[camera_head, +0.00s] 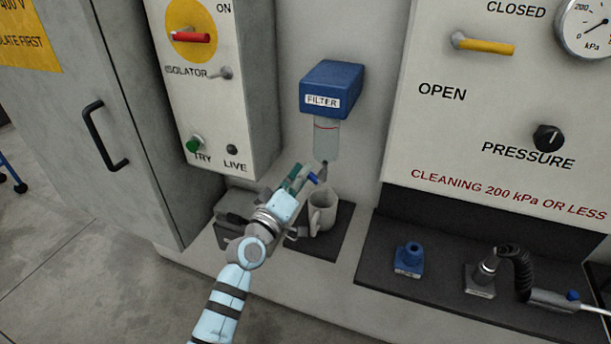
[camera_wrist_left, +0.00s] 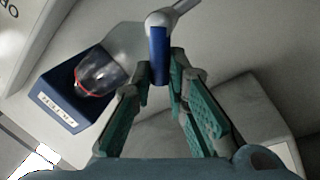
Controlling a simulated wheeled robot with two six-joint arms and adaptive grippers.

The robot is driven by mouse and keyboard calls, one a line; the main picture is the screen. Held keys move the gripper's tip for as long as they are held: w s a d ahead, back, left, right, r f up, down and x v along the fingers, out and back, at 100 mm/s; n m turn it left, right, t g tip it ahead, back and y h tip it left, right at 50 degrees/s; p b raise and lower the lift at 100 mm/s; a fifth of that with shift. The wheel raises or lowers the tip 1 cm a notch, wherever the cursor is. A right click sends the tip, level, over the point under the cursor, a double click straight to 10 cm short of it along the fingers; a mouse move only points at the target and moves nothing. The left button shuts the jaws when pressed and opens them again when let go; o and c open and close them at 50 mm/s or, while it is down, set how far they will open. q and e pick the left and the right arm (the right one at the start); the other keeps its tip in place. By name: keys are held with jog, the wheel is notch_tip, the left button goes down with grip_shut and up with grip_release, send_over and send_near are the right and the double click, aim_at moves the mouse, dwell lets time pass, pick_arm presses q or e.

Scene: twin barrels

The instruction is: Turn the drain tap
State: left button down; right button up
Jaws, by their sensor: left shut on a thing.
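The filter (camera_head: 333,83) is a blue block on the wall with a clear bowl (camera_head: 326,142) under it. The bowl has a red line around it. The drain tap, with its blue lever (camera_head: 313,179), is below the bowl. My left gripper (camera_head: 305,177) is at the lever, its green-padded fingers shut on it. The filter (camera_wrist_left: 60,103) is on the left there. My right gripper is out of view.
A grey mug (camera_head: 322,212) stands on a dark mat (camera_head: 335,240) below the tap, close to my left gripper. The isolator box (camera_head: 205,115) juts out on the left. A blue fitting (camera_head: 408,262) and a hose tool (camera_head: 553,299) lie on the right-hand shelf.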

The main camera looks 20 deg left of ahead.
pick_arm(q)
jog(key=shift+a+f+n+t+y+b, duration=0.15)
jog(key=shift+f+n+y, duration=0.3)
jog(key=shift+n, duration=1.05)
jog(key=shift+a+f+n+t+y+b, duration=0.15)
jog(key=shift+f+n+y, duration=0.25)
jog(key=shift+n, duration=1.1)
jog(key=shift+a+f+n+t+y+b, duration=0.15)
jog(key=shift+f+n+y, duration=0.3)
jog(key=shift+n, duration=1.05)
jog(key=shift+d+f, duration=0.1)
jog(key=shift+f, duration=0.05)
jog(key=c, duration=1.6)
grip_release()
jog(key=v, duration=1.2)
